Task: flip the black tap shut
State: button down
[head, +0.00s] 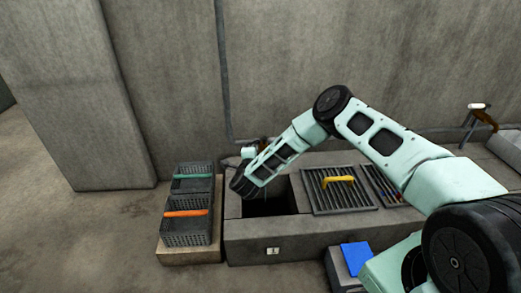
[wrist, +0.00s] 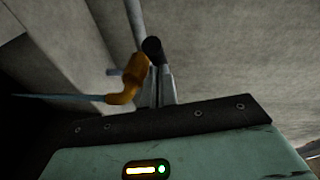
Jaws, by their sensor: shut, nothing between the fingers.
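The tap shows in the wrist view, with a brass-orange body (wrist: 132,78) and a black handle (wrist: 153,48). A thin pale-blue stream of water (wrist: 55,97) runs from its spout toward the left of that picture. My gripper (wrist: 166,76) is shut and empty, its grey fingers just beside the tap body and close to the black handle. I cannot tell whether they touch it. In the head view the hand is above the dark open basin (head: 268,204) by the wall, and my arm largely hides the tap.
Dark mesh baskets (head: 187,228) stand at the left. A blue item (head: 356,257) lies in front. Another brass tap with a white handle (head: 477,106) is at the far right.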

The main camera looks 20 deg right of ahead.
jog(key=shift+m+g+h, duration=0.5)
jog(key=shift+m+h, duration=0.1)
jog(key=shift+h, duration=0.1)
jog(key=w, duration=0.1)
jog(key=w+a, duration=0.1)
jog(key=w, duration=0.1)
jog(key=w+a, duration=0.1)
jog(key=w, duration=0.1)
jog(key=shift+w+a+r, duration=0.1)
jog(key=shift+w, duration=0.1)
